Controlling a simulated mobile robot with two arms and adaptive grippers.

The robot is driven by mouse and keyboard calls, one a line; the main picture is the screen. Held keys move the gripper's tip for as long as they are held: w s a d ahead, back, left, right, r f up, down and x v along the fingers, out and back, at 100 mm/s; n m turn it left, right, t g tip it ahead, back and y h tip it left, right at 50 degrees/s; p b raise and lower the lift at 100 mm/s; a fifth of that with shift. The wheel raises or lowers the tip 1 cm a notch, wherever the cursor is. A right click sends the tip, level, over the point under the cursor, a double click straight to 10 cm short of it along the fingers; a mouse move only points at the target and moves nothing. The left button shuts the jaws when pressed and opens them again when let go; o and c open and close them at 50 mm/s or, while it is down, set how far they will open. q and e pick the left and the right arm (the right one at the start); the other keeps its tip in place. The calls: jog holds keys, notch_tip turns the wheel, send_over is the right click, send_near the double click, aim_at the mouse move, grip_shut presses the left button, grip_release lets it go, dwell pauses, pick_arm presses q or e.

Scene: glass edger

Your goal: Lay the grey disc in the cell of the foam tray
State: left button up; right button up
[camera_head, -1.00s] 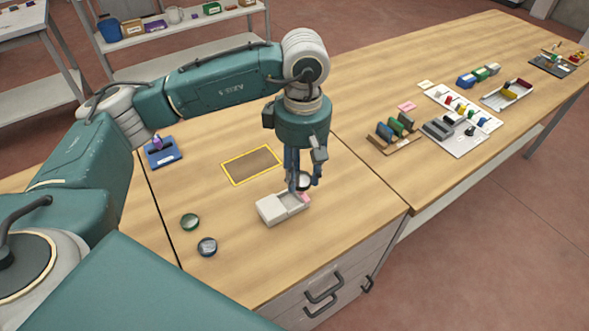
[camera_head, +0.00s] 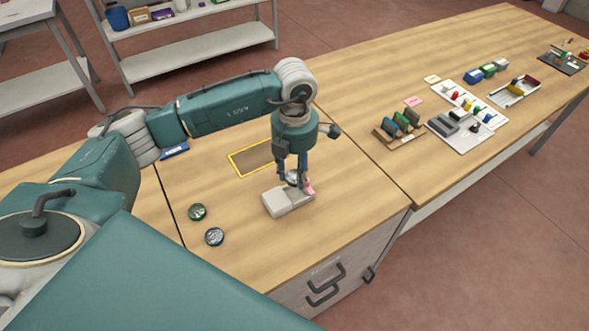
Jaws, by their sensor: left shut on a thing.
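My left gripper (camera_head: 298,186) points down over the back right part of the light grey foam tray (camera_head: 284,206). It is shut on the grey disc (camera_head: 292,178), which shows as a small pale and dark round shape, partly hidden by the fingers. The disc is at or just above the tray; whether it touches the cell cannot be told. The cell itself is mostly hidden behind the gripper. A small pink piece (camera_head: 310,188) shows at the tray's right end, beside the fingertips. My right gripper is not in view.
A wooden rack (camera_head: 399,128) and a white tray (camera_head: 464,135) stand to the right. The bench front is clear.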

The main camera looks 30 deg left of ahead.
aim_at(294, 176)
pick_arm(q)
jog(key=shift+f+b, duration=0.7)
jog(key=shift+f, duration=0.85)
jog(key=shift+f+b, duration=0.8)
jog(key=shift+f, duration=0.05)
jog(key=shift+s, duration=0.1)
jog(key=o, duration=1.2)
jog(key=shift+r+p, duration=2.3)
jog(key=shift+r, duration=1.75)
